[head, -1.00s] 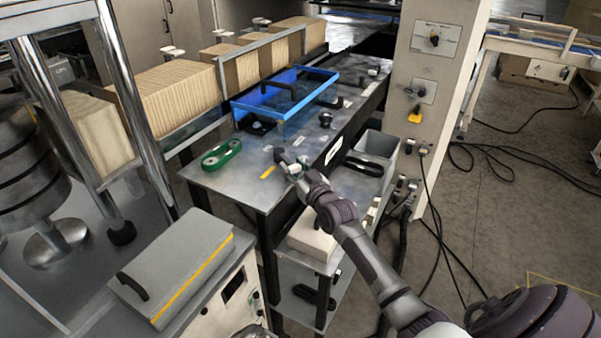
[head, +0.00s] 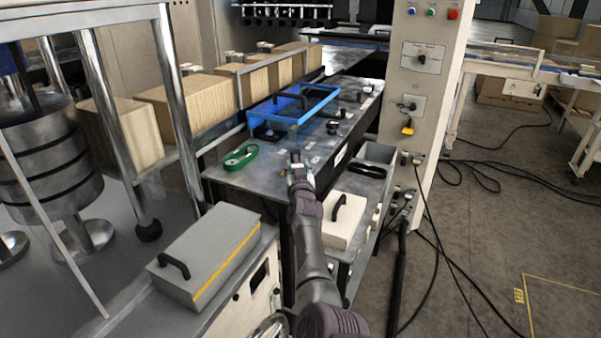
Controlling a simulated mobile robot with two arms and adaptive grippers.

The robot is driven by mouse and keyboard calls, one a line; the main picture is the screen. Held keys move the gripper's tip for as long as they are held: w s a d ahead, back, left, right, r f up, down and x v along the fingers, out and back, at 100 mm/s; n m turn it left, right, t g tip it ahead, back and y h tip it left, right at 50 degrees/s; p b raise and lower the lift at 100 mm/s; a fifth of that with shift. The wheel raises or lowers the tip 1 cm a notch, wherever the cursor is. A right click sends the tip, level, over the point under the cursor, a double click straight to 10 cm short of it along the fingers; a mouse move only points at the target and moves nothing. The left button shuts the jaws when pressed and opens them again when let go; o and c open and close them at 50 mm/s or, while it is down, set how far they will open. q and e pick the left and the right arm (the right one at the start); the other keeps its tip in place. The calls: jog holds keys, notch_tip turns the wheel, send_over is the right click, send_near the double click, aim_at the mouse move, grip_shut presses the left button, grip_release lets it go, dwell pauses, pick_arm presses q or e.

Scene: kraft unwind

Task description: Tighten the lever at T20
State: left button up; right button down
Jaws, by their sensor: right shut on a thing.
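My right arm comes up from the bottom centre of the head view. Its gripper (head: 296,163) is at the front part of the grey metal bench (head: 265,178), right of the green oval piece. It is shut on a small part at the bench top, which looks like the lever; the fingers hide most of it. I cannot read a T20 label. A blue guard frame (head: 313,108) with a dark handle stands behind the gripper. Dark knobs (head: 333,127) sit on the bench to its right. My left gripper is not in view.
A green oval piece (head: 240,158) lies on the bench. A grey box with a black handle (head: 205,253) stands front left. A control column (head: 425,60) rises behind; cables cross the floor.

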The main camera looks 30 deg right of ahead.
jog(key=shift+r, duration=0.1)
jog(key=c, duration=1)
grip_release()
jog(key=o, duration=0.4)
jog(key=shift+w+a, duration=0.1)
jog(key=shift+w, duration=0.05)
jog(key=shift+c, duration=0.2)
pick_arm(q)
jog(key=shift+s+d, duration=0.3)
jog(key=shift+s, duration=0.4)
pick_arm(e)
notch_tip(320, 180, up, 10)
jog(key=shift+f, duration=0.1)
jog(key=shift+c, duration=0.2)
